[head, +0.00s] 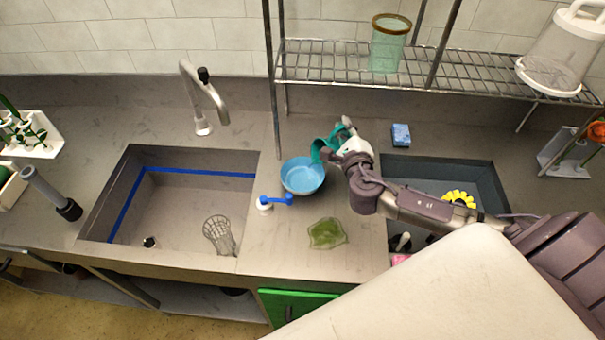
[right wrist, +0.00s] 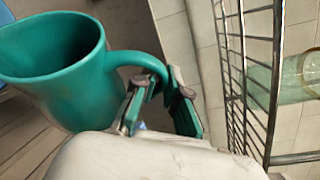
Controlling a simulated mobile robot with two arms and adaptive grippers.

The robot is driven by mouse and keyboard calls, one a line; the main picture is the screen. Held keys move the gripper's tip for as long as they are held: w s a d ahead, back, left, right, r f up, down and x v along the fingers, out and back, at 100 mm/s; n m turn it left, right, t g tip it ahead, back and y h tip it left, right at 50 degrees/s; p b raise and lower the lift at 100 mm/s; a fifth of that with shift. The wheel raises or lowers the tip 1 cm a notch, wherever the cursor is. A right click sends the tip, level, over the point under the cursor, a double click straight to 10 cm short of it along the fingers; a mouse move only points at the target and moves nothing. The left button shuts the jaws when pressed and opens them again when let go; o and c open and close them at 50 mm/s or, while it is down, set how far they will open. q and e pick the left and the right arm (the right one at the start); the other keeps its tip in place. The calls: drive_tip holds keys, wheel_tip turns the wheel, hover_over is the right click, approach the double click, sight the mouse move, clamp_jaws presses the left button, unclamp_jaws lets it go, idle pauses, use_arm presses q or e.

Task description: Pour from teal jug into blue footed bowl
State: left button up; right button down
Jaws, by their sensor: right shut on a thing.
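The teal jug (head: 324,146) is held above the back right rim of the blue footed bowl (head: 303,178), leaning toward it. The bowl stands on the counter between the two sinks; its foot is hidden. Its inside looks light blue, and I cannot tell whether it holds liquid. My right gripper (head: 345,138) is shut on the jug's handle. In the right wrist view the jug (right wrist: 70,85) is large at the left, its inside dark, with the handle between my fingertips (right wrist: 160,105). I cannot make out a stream. My left gripper is not in view.
A wire shelf (head: 345,72) with a green glass vessel (head: 388,48) stands behind my right gripper. A blue sponge (head: 401,134) lies at right.

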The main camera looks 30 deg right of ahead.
drive_tip(key=shift+a+r+n+t+b, duration=0.3)
drive_tip(key=shift+a+r+n+b, duration=0.15)
drive_tip(key=shift+a+r+n, duration=0.2)
idle(1.8)
drive_tip(key=shift+d, duration=0.2)
drive_tip(key=d+m+g+p, duration=0.1)
drive_tip(key=d+m+p, duration=0.1)
drive_tip(key=p, duration=0.2)
drive_tip(key=shift+m, duration=0.25)
drive_tip(key=shift+d+f+m+y, duration=0.3)
drive_tip(key=shift+f+m+y, duration=0.1)
drive_tip(key=shift+f+m, duration=0.15)
drive_tip(key=shift+f, duration=0.25)
drive_tip(key=shift+d+f+m+g+p, duration=0.15)
drive_tip(key=shift+d+m+g+p, duration=0.2)
drive_tip(key=shift+m, duration=0.1)
drive_tip(key=shift+w+d+f, duration=0.1)
drive_tip(key=shift+f, duration=0.1)
